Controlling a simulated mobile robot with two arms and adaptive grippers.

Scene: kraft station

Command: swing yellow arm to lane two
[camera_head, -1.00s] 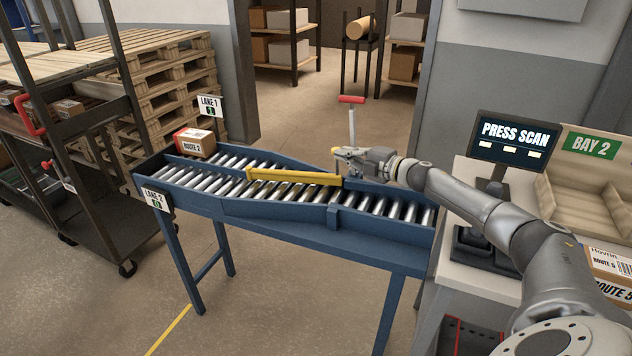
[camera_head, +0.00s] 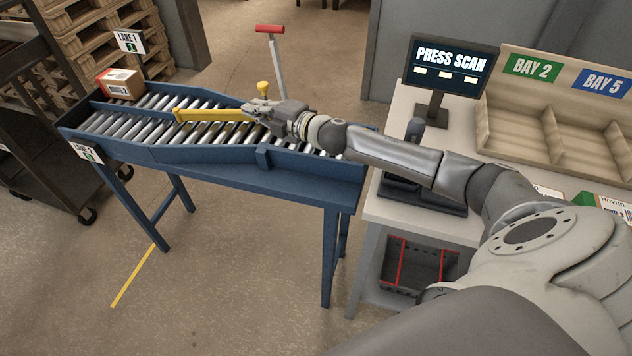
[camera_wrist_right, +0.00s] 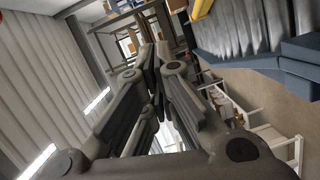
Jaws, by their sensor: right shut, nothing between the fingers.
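The yellow arm (camera_head: 212,115) lies across the rollers of the blue conveyor (camera_head: 215,166). Its free end points left towards the lane split. A yellow knob (camera_head: 264,89) stands up near its right end, just behind my right gripper. My right gripper (camera_head: 250,105) is shut and empty, above the arm's right end; I cannot tell if it touches. In the right wrist view its fingers (camera_wrist_right: 154,58) meet, and a bit of yellow (camera_wrist_right: 201,8) shows at the top edge. The lane 2 sign (camera_head: 87,152) hangs at the conveyor's near left corner; the lane 1 sign (camera_head: 130,41) stands behind. My left gripper is out of view.
A brown box (camera_head: 120,84) sits at the far left of the rollers, beside lane 1. A red-topped lever (camera_head: 270,30) rises behind the conveyor. The scan screen (camera_head: 447,66) and table (camera_head: 400,215) stand right. A dark cart (camera_head: 45,130) is left.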

